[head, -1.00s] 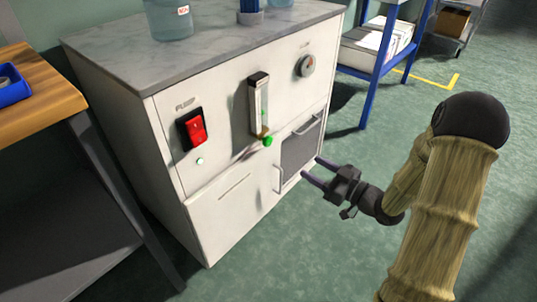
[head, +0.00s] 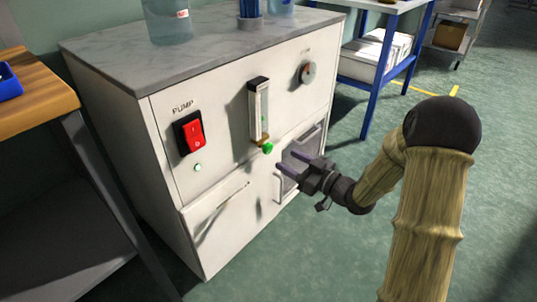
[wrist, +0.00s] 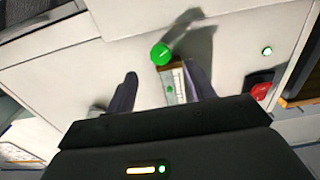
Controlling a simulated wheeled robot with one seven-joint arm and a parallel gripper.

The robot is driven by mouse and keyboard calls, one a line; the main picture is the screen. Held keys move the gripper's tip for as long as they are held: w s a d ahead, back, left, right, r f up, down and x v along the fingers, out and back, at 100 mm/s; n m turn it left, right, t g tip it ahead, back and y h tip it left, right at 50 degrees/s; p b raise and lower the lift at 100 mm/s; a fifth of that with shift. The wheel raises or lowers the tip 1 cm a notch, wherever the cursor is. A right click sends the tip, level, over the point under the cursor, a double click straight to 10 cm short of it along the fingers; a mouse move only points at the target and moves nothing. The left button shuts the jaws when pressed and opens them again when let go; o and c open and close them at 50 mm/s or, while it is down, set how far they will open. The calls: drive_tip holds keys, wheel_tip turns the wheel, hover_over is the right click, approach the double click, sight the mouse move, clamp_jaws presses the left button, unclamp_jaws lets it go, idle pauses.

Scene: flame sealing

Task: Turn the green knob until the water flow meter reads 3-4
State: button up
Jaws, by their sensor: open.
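The green knob (head: 267,148) sits at the lower end of the upright flow meter (head: 258,108) on the white cabinet's front. In the wrist view the green knob (wrist: 161,54) lies beyond the fingertips, roughly between their lines, with part of the flow meter (wrist: 172,84) showing between the fingers. My gripper (head: 287,163) is open and empty, just right of and below the knob in the head view. The fingers also show in the wrist view (wrist: 160,78). They look apart from the knob. The meter's reading is too small to tell.
A red pump switch (head: 193,134) with a small lit lamp (head: 197,167) is left of the meter. A round dial (head: 308,72) is at the upper right. A recess with a handle (head: 301,160) lies behind my gripper. A blue-framed shelf (head: 376,88) stands to the right.

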sight(270, 150)
drive_tip(key=b+x, duration=0.3)
drive_tip(key=x, duration=0.5)
drive_tip(key=shift+w+a, duration=0.25)
drive_tip(key=shift+a, duration=0.05)
drive_tip(key=c, duration=1)
